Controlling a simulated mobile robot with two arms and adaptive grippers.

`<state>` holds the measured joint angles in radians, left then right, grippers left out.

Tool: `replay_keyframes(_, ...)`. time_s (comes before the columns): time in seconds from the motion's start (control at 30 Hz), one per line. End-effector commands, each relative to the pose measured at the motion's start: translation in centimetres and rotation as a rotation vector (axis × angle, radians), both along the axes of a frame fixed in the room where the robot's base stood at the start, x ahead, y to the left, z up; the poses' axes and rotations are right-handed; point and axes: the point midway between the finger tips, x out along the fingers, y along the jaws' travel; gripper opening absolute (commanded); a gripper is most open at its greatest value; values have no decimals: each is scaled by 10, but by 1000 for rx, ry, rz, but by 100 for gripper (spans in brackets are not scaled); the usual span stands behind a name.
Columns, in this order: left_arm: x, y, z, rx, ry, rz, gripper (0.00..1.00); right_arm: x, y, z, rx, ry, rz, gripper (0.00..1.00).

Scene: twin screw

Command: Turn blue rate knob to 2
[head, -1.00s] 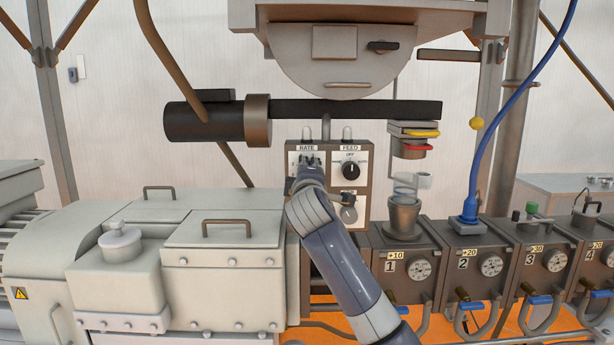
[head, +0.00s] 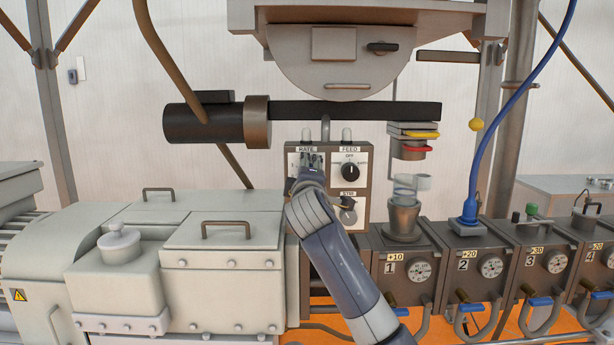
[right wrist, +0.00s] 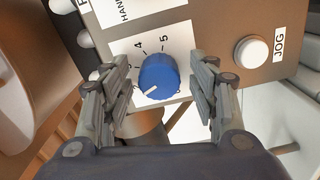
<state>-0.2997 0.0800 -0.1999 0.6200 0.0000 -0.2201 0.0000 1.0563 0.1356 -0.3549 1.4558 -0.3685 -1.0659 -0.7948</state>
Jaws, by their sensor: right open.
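The blue rate knob (right wrist: 158,75) sits on a white dial plate (right wrist: 172,41) in the right wrist view. Its white pointer mark faces the lower left of that picture. The numbers 4 and 5 can be read beside it; the number at the pointer is not clear. My right gripper (head: 312,159) is open in front of the RATE plate of the control box (head: 363,213) in the head view, where it hides the knob. In the right wrist view its fingers stand on either side of the knob, with gaps visible. My left gripper is not in view.
The black FEED knob (head: 350,171) is close to the right of my gripper, and the STIR knob (head: 348,214) is below it. A white JOG button (right wrist: 251,52) shows in the wrist view. A dark horizontal bar (head: 350,109) runs above the control box.

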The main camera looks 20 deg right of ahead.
Motion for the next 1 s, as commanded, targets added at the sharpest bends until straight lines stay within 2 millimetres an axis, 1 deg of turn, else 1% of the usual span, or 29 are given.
replay_keyframes(0.17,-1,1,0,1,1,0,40,-2,1,0,0,-1,1,54)
replay_keyframes(0.27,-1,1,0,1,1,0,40,-8,3,1,-1,-2,2,54)
replay_keyframes(0.47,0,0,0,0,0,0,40,-34,11,0,0,-4,2,54)
replay_keyframes(0.8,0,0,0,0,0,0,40,-89,26,0,1,-1,2,54)
replay_keyframes(0.9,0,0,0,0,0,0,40,-102,30,0,-1,-1,1,54)
replay_keyframes(1.0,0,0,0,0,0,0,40,-110,32,0,-1,-1,1,54)
